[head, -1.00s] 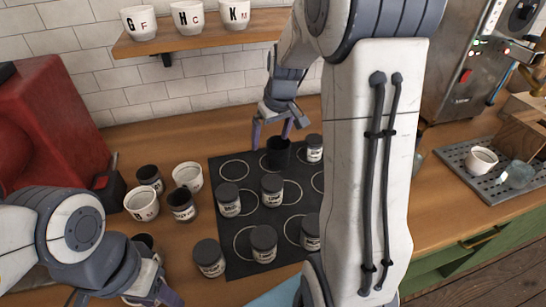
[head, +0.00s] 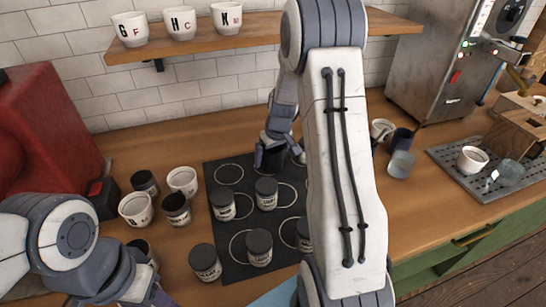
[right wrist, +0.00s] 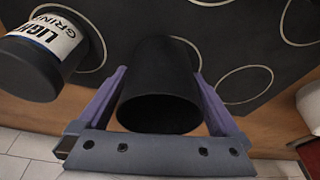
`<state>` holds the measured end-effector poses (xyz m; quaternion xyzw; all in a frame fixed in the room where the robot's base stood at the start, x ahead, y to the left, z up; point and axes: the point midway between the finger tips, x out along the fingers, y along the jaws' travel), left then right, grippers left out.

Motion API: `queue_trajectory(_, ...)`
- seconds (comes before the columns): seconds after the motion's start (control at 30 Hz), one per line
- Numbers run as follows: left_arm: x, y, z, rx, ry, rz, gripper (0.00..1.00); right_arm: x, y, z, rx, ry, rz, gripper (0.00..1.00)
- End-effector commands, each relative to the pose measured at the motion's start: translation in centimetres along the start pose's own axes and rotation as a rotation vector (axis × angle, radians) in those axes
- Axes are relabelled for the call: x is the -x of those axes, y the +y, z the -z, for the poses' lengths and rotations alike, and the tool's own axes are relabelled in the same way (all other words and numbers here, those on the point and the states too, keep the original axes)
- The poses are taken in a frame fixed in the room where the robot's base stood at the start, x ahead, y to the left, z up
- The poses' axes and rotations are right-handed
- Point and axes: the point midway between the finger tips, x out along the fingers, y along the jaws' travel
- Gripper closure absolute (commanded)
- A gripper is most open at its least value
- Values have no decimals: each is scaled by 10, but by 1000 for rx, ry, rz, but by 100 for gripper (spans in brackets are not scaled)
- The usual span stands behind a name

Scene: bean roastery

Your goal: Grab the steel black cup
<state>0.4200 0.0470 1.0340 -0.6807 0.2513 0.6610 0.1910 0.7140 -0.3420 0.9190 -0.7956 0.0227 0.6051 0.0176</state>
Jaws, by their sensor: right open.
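The black cup (right wrist: 158,90) is in the right wrist view, a plain dark cylinder with its round rim facing the camera. My right gripper (right wrist: 160,110) is open, with one purple finger on each side of the cup. I cannot tell whether the fingers touch it. In the head view my right gripper (head: 274,158) is low over the black mat (head: 233,264), and the cup is hardly visible there behind the gripper. My left gripper (head: 150,294) is at the lower left, partly cut off; its jaws are unclear.
Several lidded jars, such as one labelled jar (head: 259,248), stand on the mat. White cups (head: 136,209) and dark cups (head: 176,209) stand left of it. A glass (head: 400,164) and a drip tray (head: 455,172) are at right. A shelf (head: 210,38) holds lettered cups.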

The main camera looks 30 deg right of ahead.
Motion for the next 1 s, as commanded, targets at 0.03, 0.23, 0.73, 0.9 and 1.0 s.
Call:
queue_trajectory(0.03,0,0,0,0,0,0,50,-3,0,0,0,0,0,0)
queue_trajectory(0.23,0,0,0,0,0,0,50,-3,0,0,1,1,-1,0)
queue_trajectory(0.73,0,0,0,0,0,0,50,-1,0,1,0,2,-1,75)
queue_trajectory(0.9,-2,0,0,0,0,0,50,11,0,5,1,5,-2,75)
queue_trajectory(1.0,-4,0,0,0,0,0,50,27,0,10,1,7,-2,75)
